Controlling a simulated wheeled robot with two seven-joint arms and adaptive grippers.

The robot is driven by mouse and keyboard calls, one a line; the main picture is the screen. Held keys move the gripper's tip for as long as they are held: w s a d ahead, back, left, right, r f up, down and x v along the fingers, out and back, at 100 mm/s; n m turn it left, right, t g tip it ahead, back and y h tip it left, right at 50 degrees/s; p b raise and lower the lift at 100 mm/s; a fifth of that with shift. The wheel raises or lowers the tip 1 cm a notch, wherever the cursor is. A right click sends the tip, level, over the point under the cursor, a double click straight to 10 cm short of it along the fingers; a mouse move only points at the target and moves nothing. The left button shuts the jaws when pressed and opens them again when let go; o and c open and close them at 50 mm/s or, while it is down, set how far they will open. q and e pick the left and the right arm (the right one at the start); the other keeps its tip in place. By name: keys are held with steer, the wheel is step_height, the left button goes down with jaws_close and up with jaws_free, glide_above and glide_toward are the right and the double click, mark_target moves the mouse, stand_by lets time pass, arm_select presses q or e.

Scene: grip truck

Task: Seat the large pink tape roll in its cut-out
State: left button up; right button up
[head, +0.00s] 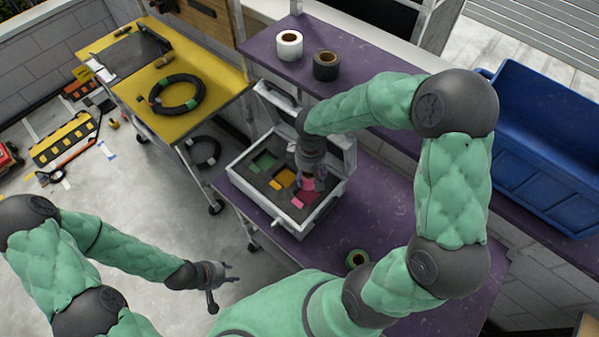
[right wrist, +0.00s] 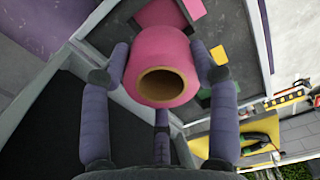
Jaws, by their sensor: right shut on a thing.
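The large pink tape roll (right wrist: 160,45) is held between the fingers of my right gripper (right wrist: 163,70). Its brown core faces the wrist camera. In the head view the roll (head: 308,184) shows only partly below my right gripper (head: 309,172), over the open case (head: 236,161). The case has a dark insert with green, orange and pink patches. A pink patch (head: 303,198) shows beside the roll; another view of pink (right wrist: 194,8) is at its edge in the wrist view. Whether the roll touches the insert cannot be told. My left gripper (head: 226,277) is open and empty, over the floor.
The case stands on a purple bench (head: 400,212), its lid raised behind. A white roll (head: 289,46) and a black roll (head: 326,66) stand on the back shelf. A green-and-dark roll (head: 357,259) lies at the bench front. A yellow table (head: 205,68) is at left.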

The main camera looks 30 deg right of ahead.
steer(key=shift+s+a+f, duration=0.1)
steer(key=shift+s+f, duration=0.05)
steer(key=shift+f, duration=0.05)
steer(key=shift+f+b, duration=3.05)
steer(key=shift+f, duration=0.75)
steer(key=o, duration=1.3)
step_height(320, 180, up, 12)
steer(key=shift+r, duration=0.1)
